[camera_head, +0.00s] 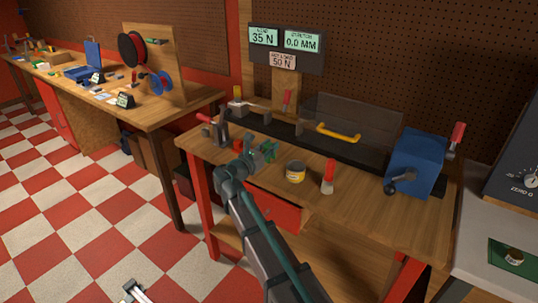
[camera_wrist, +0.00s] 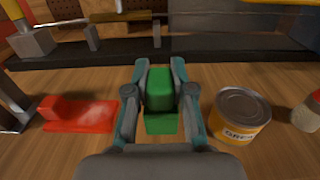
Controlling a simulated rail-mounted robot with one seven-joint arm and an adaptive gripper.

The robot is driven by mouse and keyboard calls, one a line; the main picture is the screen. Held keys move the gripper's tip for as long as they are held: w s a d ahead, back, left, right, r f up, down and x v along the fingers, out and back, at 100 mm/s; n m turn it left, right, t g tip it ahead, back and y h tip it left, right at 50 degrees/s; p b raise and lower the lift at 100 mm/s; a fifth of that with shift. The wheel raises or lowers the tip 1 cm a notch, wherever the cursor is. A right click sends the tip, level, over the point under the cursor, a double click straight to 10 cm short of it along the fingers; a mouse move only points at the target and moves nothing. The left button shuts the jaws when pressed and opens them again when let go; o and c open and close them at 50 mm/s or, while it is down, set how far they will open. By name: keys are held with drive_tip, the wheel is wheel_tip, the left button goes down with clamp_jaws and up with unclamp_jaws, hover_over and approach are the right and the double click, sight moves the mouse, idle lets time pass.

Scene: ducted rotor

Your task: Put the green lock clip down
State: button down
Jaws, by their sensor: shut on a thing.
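The green lock clip (camera_wrist: 160,96) is a small stepped green block between the two fingers of my gripper (camera_wrist: 160,85) in the wrist view. The fingers are shut on its sides. In the head view the clip (camera_head: 267,151) shows just beyond my gripper (camera_head: 254,152), low over the front left of the wooden bench (camera_head: 340,205). I cannot tell whether its underside touches the bench top.
A red piece (camera_wrist: 78,114) lies left of the clip, and a yellow-labelled can (camera_wrist: 240,116) stands right of it. A dark rail (camera_wrist: 210,47) runs behind.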

drive_tip(key=shift+w+f, duration=0.15)
drive_tip(key=shift+f, duration=0.8)
drive_tip(key=shift+w+f, duration=0.1)
drive_tip(key=shift+f, duration=0.8)
drive_tip(key=shift+f, duration=0.1)
drive_tip(key=c, duration=1)
unclamp_jaws()
drive_tip(key=shift+a, duration=0.1)
drive_tip(key=b+v, duration=0.1)
drive_tip(key=v, duration=1.1)
